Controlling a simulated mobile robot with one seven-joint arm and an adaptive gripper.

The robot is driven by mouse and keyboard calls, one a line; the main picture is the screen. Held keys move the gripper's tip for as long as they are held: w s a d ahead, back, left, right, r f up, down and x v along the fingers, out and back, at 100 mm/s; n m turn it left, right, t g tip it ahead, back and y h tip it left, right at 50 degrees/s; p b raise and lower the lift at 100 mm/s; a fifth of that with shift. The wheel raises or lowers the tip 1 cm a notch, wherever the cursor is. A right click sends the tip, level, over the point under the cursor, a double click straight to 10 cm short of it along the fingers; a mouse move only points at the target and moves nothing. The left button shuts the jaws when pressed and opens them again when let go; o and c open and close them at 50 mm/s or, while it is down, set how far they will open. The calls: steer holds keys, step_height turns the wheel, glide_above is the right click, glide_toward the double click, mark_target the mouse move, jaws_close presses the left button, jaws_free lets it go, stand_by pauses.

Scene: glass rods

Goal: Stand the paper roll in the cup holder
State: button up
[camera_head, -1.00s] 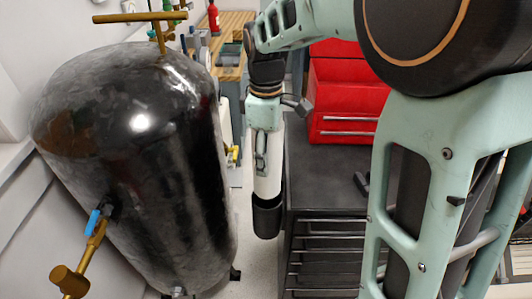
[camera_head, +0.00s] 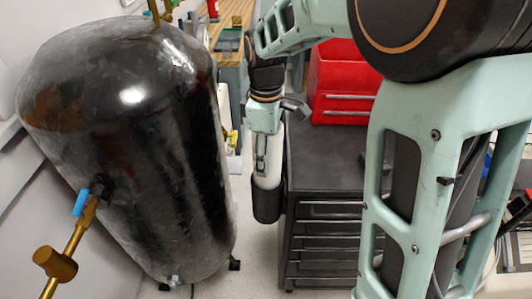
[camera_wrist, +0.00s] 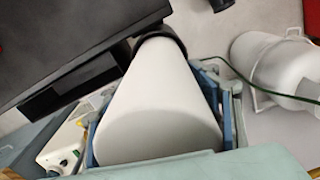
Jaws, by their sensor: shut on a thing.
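The paper roll (camera_head: 268,181) is a plain white cylinder, held roughly upright beside the tool cabinet. My gripper (camera_head: 262,148) is shut on its upper part. The cup holder (camera_head: 267,205) is a black open-topped cup at the cabinet's left side. The roll's lower end sits inside its rim and is hidden there. In the wrist view the roll (camera_wrist: 160,110) runs away from me between my gripper's fingers (camera_wrist: 155,118) to the black cup rim (camera_wrist: 176,40). I cannot tell whether the roll touches the cup's bottom.
A black drawer cabinet (camera_head: 325,165) stands right of the cup, with a red toolbox (camera_head: 345,85) on it. A large black tank (camera_head: 130,140) stands to the left. A narrow strip of floor is free between. A white gas cylinder (camera_wrist: 275,70) shows in the wrist view.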

steer(key=shift+f+b, duration=1.45)
steer(key=shift+f, duration=1.05)
steer(key=o, duration=1.4)
step_height(320, 180, up, 12)
